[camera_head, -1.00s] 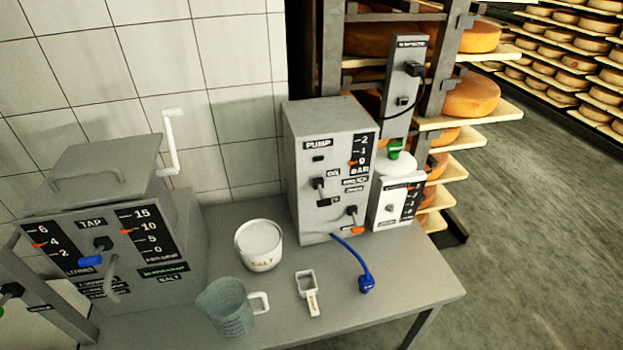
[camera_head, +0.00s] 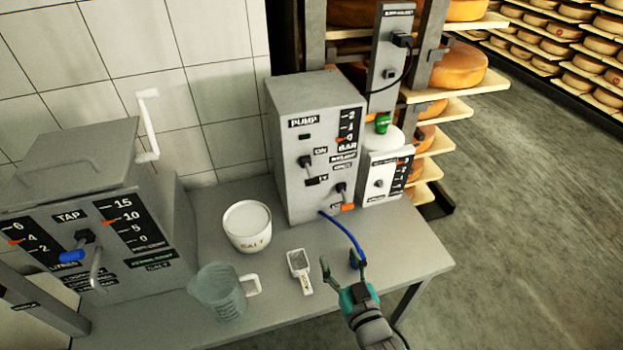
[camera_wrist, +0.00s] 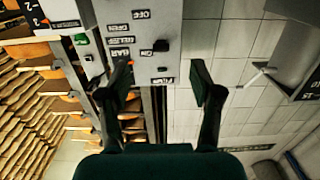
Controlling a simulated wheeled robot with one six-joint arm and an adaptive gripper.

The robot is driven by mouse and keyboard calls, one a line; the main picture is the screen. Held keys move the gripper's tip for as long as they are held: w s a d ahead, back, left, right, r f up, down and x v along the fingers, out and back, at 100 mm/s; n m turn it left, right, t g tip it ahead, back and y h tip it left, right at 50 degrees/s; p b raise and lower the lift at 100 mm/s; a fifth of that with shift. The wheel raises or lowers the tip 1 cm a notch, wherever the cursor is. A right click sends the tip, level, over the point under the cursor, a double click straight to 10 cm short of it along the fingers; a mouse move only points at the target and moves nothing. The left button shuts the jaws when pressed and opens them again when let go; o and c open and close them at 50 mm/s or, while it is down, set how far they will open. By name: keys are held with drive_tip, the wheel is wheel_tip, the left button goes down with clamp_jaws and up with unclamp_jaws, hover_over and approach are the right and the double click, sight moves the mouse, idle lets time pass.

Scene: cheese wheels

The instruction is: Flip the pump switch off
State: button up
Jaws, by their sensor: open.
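The grey pump box (camera_head: 290,135) stands at the back right of the bench. Its front carries a PUMP label, a small dark lamp and a black switch lever (camera_head: 306,163) beside an ON label. I cannot clearly tell which way the lever is set. My gripper (camera_head: 340,264) is open and empty, in front of the box and lower right of the lever in the head view. In the wrist view, which is upside down, the pump box (camera_wrist: 141,25) and the black lever (camera_wrist: 160,46) show beyond the two spread fingers (camera_wrist: 160,80), apart from them.
A second lever with an orange tip (camera_head: 346,206) sits low on the box, with a blue hose (camera_head: 340,232) below it. A white unit (camera_head: 383,180) adjoins right.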

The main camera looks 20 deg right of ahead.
approach(313, 184)
drive_tip(key=shift+t, duration=0.3)
drive_tip(key=w, duration=1.1)
drive_tip(key=shift+f, duration=0.25)
drive_tip(key=c, duration=1.2)
drive_tip(key=shift+o, duration=0.2)
drive_tip(key=shift+w+f+t, duration=0.2)
drive_tip(key=shift+f+t, duration=0.25)
drive_tip(key=shift+t, duration=0.65)
drive_tip(key=o, duration=1.2)
drive_tip(key=shift+c, duration=0.2)
drive_tip(key=shift+s, duration=0.1)
